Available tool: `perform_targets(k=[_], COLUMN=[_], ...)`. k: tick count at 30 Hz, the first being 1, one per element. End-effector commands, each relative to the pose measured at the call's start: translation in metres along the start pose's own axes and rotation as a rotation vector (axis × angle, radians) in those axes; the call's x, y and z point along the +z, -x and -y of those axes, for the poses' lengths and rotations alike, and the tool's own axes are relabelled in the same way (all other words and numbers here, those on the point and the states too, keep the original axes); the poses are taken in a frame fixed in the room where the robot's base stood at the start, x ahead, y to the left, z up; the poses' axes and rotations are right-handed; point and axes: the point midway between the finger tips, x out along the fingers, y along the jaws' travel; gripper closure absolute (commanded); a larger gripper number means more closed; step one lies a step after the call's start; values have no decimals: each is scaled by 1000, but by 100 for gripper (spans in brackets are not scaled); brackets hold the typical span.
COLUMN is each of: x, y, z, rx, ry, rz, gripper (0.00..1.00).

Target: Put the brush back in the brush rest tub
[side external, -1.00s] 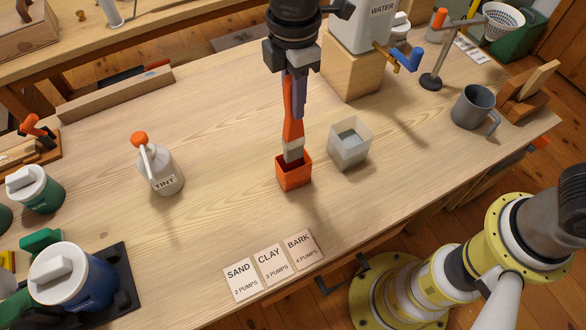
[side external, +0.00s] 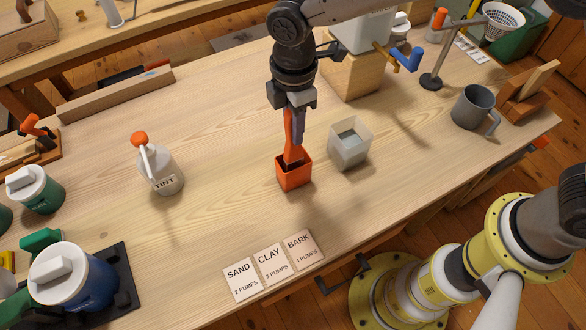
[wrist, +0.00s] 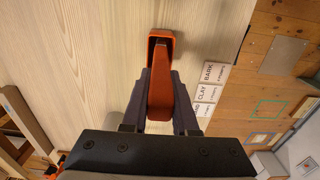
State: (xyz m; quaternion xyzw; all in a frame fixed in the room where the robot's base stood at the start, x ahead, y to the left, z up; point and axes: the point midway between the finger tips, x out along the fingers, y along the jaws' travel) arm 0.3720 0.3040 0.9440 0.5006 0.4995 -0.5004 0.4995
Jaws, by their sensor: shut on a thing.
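The brush (side external: 292,137) has an orange handle and stands nearly upright, with its lower end down inside the small orange tub (side external: 294,180). Its bristles are hidden by the tub walls. My gripper (side external: 294,128) is above the tub, shut on the brush handle. In the wrist view the orange handle (wrist: 160,98) lies between my two dark fingers, and the tub's rim (wrist: 152,42) shows beyond it.
A translucent square container (side external: 349,146) stands close to the right of the tub. A white TINT pump bottle (side external: 158,168) is to the left. SAND, CLAY and BARK cards (side external: 272,263) lie at the front edge. The wooden table between the bottle and tub is clear.

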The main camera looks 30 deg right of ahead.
Motion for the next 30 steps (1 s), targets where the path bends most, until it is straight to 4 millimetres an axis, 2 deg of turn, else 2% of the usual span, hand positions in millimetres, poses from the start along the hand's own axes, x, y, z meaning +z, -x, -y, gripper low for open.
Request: perform_targets(k=[4,5,10,11,17,22,30], x=[0,0,0,0,0,0,0], y=[0,0,0,0,0,0,0], z=[0,0,0,0,0,0,0], rx=[0,0,0,0,0,0,0], ry=[0,0,0,0,0,0,0], rz=[0,0,0,0,0,0,0], gripper=[100,71,41,38,38,8,8])
